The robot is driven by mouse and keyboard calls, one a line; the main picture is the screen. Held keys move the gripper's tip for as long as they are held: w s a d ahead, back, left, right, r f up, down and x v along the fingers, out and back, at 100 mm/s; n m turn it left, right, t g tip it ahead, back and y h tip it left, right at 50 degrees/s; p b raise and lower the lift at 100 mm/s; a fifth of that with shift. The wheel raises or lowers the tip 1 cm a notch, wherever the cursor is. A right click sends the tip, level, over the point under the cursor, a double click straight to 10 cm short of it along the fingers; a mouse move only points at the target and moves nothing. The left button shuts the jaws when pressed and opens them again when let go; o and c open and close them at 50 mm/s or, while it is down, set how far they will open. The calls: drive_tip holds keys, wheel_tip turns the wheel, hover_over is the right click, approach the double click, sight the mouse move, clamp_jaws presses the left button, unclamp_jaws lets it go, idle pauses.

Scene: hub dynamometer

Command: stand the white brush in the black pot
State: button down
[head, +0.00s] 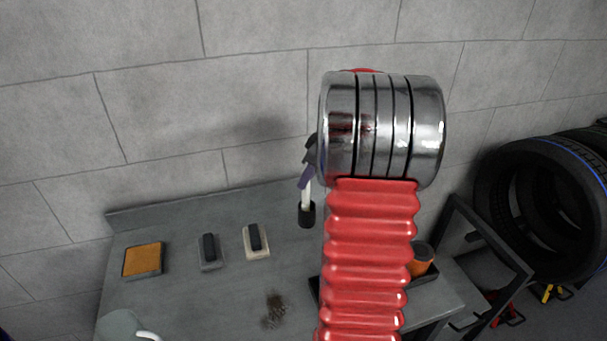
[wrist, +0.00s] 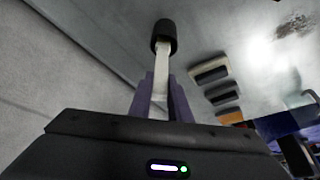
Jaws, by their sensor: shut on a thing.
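My gripper (head: 306,178) is shut on the white brush (head: 306,198), whose pale handle points down below the purple fingers. The wrist view also shows the brush (wrist: 161,72) between the fingers (wrist: 161,100). The lower end of the brush meets the black pot (head: 306,215) near the back of the grey bench, and seems to be inside its mouth. The pot also shows in the wrist view (wrist: 164,37). The brush looks close to upright. How deep it sits is hidden.
Left on the bench (head: 190,300) are an orange pad (head: 143,259) and two dark-handled blocks (head: 209,251) (head: 256,241). A dark stain (head: 275,311) lies in front. An orange cup (head: 420,260) stands right, behind my red arm. Tyres (head: 540,210) are far right.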

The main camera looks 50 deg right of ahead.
drive_tip(key=c, duration=1.6)
unclamp_jaws()
drive_tip(key=shift+o, duration=0.2)
drive_tip(key=v, duration=1.3)
drive_tip(key=shift+s+r, duration=0.15)
drive_tip(key=shift+r, duration=0.2)
drive_tip(key=shift+d, duration=0.15)
